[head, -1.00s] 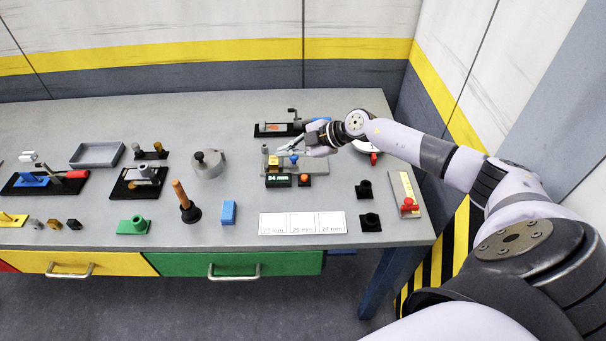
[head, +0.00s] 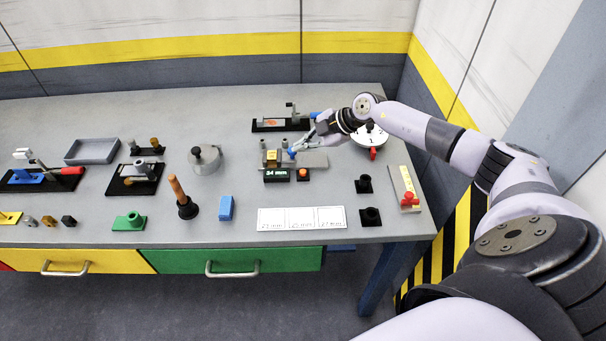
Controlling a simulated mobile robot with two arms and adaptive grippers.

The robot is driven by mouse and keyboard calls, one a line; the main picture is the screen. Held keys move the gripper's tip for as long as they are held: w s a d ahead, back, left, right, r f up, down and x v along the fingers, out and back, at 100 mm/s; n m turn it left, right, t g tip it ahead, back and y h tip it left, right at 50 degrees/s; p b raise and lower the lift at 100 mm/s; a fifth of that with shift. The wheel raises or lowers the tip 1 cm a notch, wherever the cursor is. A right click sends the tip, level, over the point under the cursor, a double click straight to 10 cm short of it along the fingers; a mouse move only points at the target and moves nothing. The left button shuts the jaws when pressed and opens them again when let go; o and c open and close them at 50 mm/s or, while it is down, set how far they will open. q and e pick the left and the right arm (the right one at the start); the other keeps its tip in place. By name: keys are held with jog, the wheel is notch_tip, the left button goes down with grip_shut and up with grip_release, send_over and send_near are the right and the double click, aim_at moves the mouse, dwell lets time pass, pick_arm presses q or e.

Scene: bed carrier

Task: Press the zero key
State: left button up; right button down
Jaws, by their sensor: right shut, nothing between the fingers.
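A small black readout (head: 276,175) showing "34 mm" in pale digits stands at the front of a grey measuring device (head: 313,160). An orange-red key (head: 303,174) on a black base sits just right of the readout; I take it to be the zero key. A blue knob (head: 291,153) and a yellow block (head: 271,158) are on the device behind them. My right gripper (head: 298,146) is shut and empty, its tips at or just above the blue knob, behind the key. Contact with the knob cannot be told. The left gripper is out of view.
A white dial (head: 369,136) with a red part stands right of the device, below my right arm. A black fixture (head: 282,125) lies behind. A white label card (head: 301,218) lies in front. The table between card and key is clear.

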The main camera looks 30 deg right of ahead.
jog(key=b, duration=0.5)
send_over(303, 173)
notch_tip(303, 173, down, 5)
jog(key=shift+f, duration=0.1)
jog(key=shift+f+b, duration=0.35)
jog(key=shift+f, duration=0.7)
jog(key=shift+f, duration=0.2)
jog(key=shift+f, duration=0.25)
jog(key=shift+f, duration=0.5)
dwell(0.6)
jog(key=shift+r, duration=0.1)
jog(key=shift+r+p, duration=0.8)
jog(key=shift+p, duration=0.4)
